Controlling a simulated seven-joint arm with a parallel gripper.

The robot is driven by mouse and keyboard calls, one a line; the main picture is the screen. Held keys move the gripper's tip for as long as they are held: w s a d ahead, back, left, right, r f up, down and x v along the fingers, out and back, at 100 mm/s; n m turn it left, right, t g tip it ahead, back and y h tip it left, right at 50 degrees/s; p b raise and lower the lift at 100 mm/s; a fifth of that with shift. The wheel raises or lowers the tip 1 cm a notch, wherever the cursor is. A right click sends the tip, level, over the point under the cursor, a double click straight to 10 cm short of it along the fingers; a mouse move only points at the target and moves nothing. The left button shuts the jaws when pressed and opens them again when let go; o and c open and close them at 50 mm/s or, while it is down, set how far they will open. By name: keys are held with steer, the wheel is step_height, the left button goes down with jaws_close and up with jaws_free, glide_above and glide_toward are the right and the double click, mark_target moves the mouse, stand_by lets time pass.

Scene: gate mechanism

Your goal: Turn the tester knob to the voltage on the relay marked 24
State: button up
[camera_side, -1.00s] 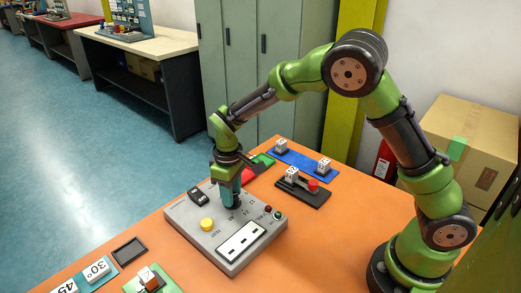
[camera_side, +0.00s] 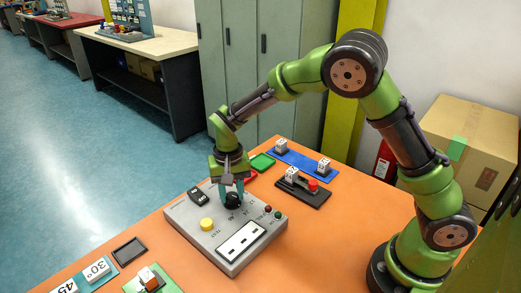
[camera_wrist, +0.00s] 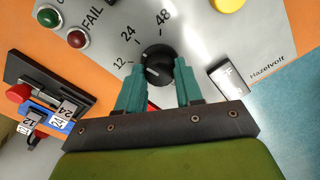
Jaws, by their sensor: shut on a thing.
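The grey tester (camera_side: 184,216) lies on the orange table, its black knob (camera_side: 232,201) near its far edge. My gripper (camera_wrist: 160,90) points down with its teal fingers on both sides of the knob, shut on it. In the wrist view the knob (camera_wrist: 157,66) has a pale pointer mark, and 12, 24 and 48 are printed around it. I cannot tell which number the mark meets. A white relay cube marked 24 (camera_wrist: 66,108) sits on a black fixture (camera_side: 305,194) with a red knob (camera_side: 313,185).

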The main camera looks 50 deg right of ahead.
mark_target(232, 195)
steer(key=shift+m, duration=1)
steer(key=o, duration=1)
steer(key=shift+o, duration=0.2)
steer(key=shift+r, duration=0.1)
step_height(232, 195, up, 17)
